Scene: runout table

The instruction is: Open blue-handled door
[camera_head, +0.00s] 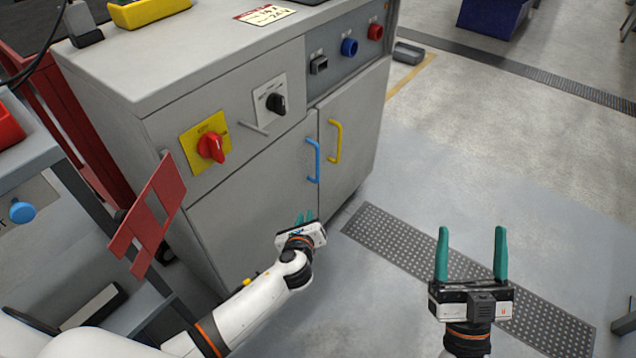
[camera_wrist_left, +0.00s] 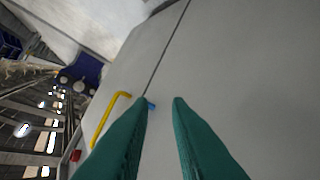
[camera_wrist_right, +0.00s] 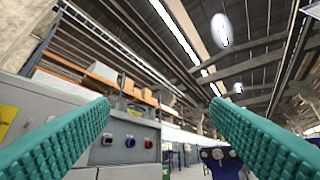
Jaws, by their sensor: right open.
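The blue handle (camera_head: 313,162) is a vertical bar on the left cabinet door (camera_head: 250,220), which sits flush and closed. My left gripper (camera_head: 304,216) is below the handle in the head view, in front of the door, its fingers a narrow gap apart with nothing held. In the left wrist view a small piece of the blue handle (camera_wrist_left: 152,105) shows beside the left fingertip; the rest is hidden behind that finger. I see no clear contact. My right gripper (camera_head: 472,240) is wide open and empty, right of the cabinet over the floor.
A yellow handle (camera_head: 335,142) is on the right-hand door (camera_head: 356,130), close to the blue one. A red rotary switch (camera_head: 211,146) and a black knob (camera_head: 275,103) sit above the left door. A red slatted panel (camera_head: 148,215) stands at left.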

